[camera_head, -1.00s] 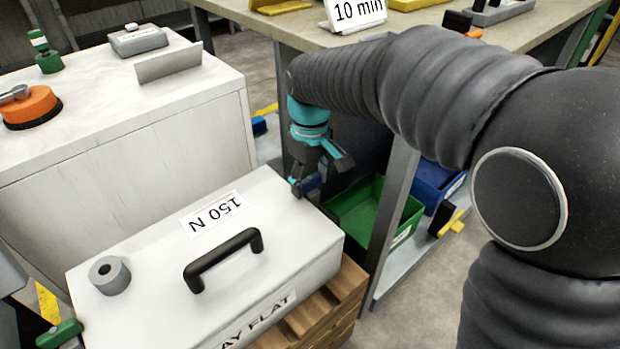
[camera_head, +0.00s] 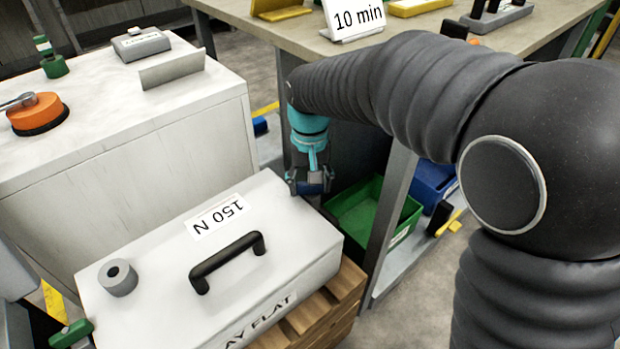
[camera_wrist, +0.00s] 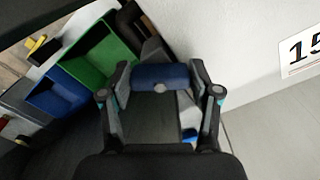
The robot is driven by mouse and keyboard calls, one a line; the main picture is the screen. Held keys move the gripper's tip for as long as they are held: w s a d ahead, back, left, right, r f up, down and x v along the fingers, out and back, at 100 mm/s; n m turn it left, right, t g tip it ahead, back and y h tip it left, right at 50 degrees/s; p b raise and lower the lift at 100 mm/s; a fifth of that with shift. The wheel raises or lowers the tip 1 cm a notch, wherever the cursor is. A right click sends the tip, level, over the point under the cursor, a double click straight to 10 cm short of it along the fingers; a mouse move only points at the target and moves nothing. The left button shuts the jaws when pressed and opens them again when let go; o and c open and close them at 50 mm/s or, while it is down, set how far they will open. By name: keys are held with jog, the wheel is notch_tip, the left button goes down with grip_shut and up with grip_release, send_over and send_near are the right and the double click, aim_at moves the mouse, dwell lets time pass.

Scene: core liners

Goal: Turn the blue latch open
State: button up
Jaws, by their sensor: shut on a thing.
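The blue latch (camera_wrist: 160,76) lies between the two fingers of my gripper (camera_wrist: 160,88) in the wrist view, and my gripper is shut on it. In the head view my gripper (camera_head: 311,188) is at the far right corner of the white case (camera_head: 300,240), and a little of the blue latch shows between the fingers. The fingers hide the latch's ends and its mount. The case carries a "150 N" label (camera_head: 215,215), a black handle (camera_head: 227,262) and a grey ring-shaped piece (camera_head: 118,278).
A green latch (camera_head: 70,335) is at the case's left end. The case rests on a wooden pallet (camera_head: 330,305). A green bin (camera_head: 365,212) and a blue bin (camera_head: 433,182) stand right of my gripper. A white cabinet (camera_head: 130,170) is behind the case.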

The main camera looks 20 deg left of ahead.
jog(key=m+p, duration=0.1)
jog(key=m, duration=0.4)
jog(key=shift+a+m+p, duration=0.1)
jog(key=shift+m+p, duration=0.2)
jog(key=m+p, duration=0.1)
jog(key=m, duration=0.4)
jog(key=shift+a+m, duration=0.1)
jog(key=shift+m, duration=0.2)
jog(key=o, duration=1.2)
jog(key=shift+c, duration=0.2)
jog(key=shift+r, duration=0.1)
notch_tip(320, 180, up, 12)
